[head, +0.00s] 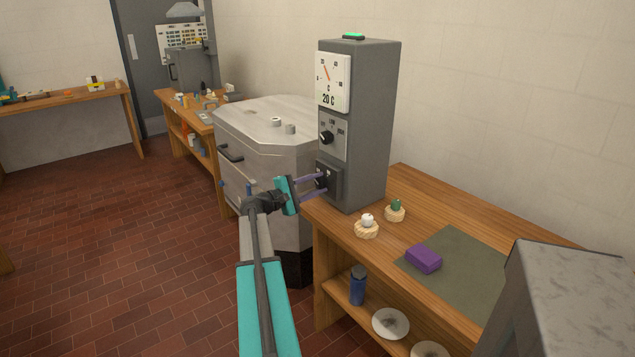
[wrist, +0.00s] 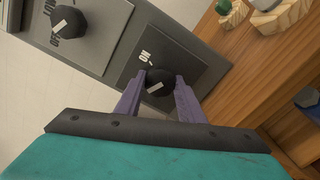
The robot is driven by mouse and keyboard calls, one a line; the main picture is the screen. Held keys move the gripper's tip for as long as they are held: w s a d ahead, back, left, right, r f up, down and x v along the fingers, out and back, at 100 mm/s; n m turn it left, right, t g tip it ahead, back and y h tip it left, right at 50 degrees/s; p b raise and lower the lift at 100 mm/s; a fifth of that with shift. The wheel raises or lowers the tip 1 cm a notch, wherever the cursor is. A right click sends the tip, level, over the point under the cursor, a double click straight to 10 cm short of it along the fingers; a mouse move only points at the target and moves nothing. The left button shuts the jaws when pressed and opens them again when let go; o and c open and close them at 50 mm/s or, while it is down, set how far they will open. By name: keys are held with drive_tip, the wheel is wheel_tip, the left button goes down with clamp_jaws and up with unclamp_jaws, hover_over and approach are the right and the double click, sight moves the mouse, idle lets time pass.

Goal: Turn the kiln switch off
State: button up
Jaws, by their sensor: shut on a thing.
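The kiln switch (wrist: 160,83) is a black knob with a pale pointer line on a dark plate. The letters "NO" or "ON", seen turned, show beside it in the wrist view. In the head view its dark plate (head: 334,183) is low on the grey control box (head: 370,130). My gripper (head: 318,181) reaches it from the left. In the wrist view my gripper's purple fingers (wrist: 160,92) are shut on the knob, one on each side. The pointer line slants; I cannot tell exactly which mark it meets.
A second black knob (head: 326,137) sits above the switch, below a dial reading 20 C (head: 332,82). A green light (head: 353,37) tops the box. The grey kiln (head: 268,135) stands behind.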

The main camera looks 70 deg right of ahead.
drive_tip(key=shift+a+f+n, duration=0.15)
drive_tip(key=shift+f+n, duration=0.1)
drive_tip(key=shift+n, duration=0.05)
drive_tip(key=o, duration=0.9)
drive_tip(key=shift+o, duration=0.7)
drive_tip(key=shift+r, duration=0.15)
drive_tip(key=b+v, duration=0.1)
drive_tip(key=v, duration=1.2)
drive_tip(key=shift+w+a, duration=0.2)
drive_tip(key=shift+a, duration=0.1)
